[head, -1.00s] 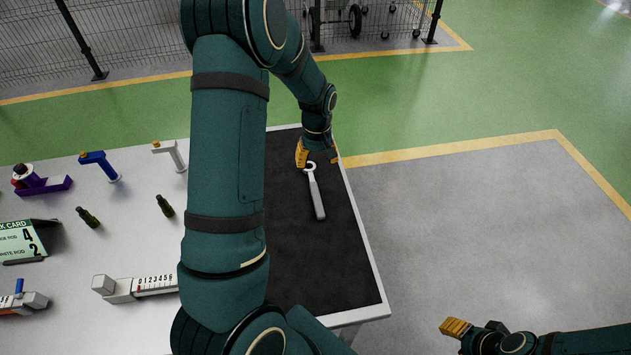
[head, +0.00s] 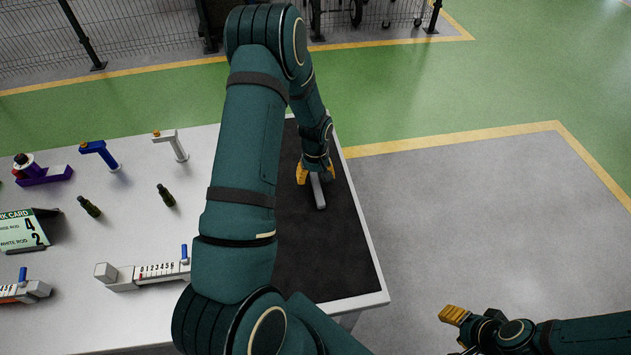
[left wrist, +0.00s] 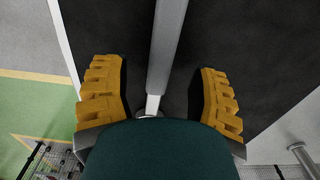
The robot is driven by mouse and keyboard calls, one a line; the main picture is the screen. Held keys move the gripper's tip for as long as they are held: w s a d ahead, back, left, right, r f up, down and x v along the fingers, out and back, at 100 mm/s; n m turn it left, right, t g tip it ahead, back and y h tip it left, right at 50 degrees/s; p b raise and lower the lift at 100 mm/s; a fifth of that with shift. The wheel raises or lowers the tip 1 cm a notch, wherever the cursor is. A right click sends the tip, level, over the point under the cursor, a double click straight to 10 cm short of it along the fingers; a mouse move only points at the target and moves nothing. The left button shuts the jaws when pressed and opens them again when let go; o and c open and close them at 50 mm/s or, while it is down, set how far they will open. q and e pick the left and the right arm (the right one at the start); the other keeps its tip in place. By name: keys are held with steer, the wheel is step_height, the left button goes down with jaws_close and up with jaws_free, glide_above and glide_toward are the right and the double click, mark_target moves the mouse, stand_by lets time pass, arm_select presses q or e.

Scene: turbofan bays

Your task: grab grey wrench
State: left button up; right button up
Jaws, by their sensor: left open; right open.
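The grey wrench (head: 319,194) lies on the black mat (head: 315,258) at the right part of the white table. Its ring end is hidden under my left gripper in the head view. In the left wrist view the wrench handle (left wrist: 168,45) runs between the two yellow fingers. My left gripper (head: 315,177) is open over the wrench, with a finger on each side; the fingers (left wrist: 163,95) stand apart from the handle. My right gripper (head: 455,315) is out over the grey floor at the lower right, away from the table, open and empty.
On the white table (head: 130,215) stand a blue tool (head: 100,153), a white tool (head: 172,145), dark green bottle-like pieces (head: 166,195), a numbered gauge block (head: 150,273) and a card sign (head: 22,230). The mat around the wrench is clear.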

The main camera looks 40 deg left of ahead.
arm_select(q)
step_height(320, 180, down, 2)
steer(key=shift+f, duration=0.1)
jaws_close()
stand_by(0.5)
